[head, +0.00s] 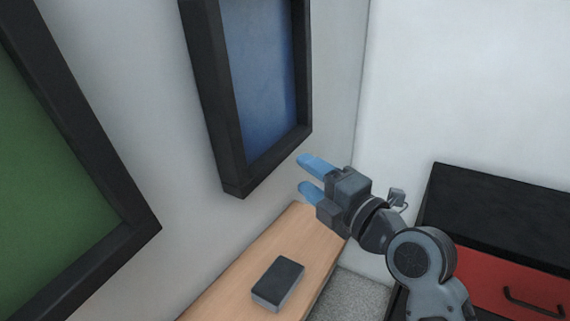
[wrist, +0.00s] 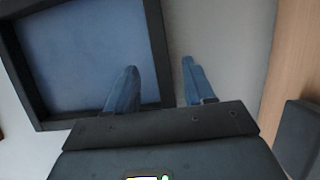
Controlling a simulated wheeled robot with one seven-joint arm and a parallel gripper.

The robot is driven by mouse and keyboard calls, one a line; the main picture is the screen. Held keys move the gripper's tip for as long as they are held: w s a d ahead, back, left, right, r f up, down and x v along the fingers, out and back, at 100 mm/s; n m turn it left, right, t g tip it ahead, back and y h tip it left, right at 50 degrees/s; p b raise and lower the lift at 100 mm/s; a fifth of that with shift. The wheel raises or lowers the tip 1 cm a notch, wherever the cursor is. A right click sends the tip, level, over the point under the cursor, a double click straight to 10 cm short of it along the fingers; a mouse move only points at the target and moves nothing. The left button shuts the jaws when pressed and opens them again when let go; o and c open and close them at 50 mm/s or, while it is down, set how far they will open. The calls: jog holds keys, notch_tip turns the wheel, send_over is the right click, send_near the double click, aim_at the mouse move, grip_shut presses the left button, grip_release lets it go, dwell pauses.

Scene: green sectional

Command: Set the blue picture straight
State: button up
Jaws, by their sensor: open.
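The blue picture (head: 262,75) hangs on the wall in a thick black frame, its top cut off in the head view. How far it tilts is hard to tell from this slant. My gripper (head: 303,172) is open and empty, just below and right of the frame's lower right corner, with its blue fingers toward the wall. In the wrist view the blue picture (wrist: 80,50) fills the upper left. There my gripper's fingers (wrist: 160,68) appear either side of one frame bar, one over the picture, one over bare wall. I see no clear contact.
A green picture (head: 45,170) in a black frame hangs at the left. Below is a wooden surface (head: 290,235) bearing a dark box (head: 278,282). A black-topped red drawer unit (head: 500,270) stands at the right. The wall between the pictures is bare.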

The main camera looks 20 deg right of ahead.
aim_at(282, 158)
jog(key=p+x, duration=0.1)
jog(key=x, duration=0.5)
jog(key=shift+w+r+p, duration=0.15)
jog(key=shift+w+p, duration=0.2)
jog(key=shift+p, duration=0.05)
jog(key=shift+w+a, duration=0.2)
jog(key=shift+w, duration=0.35)
grip_shut()
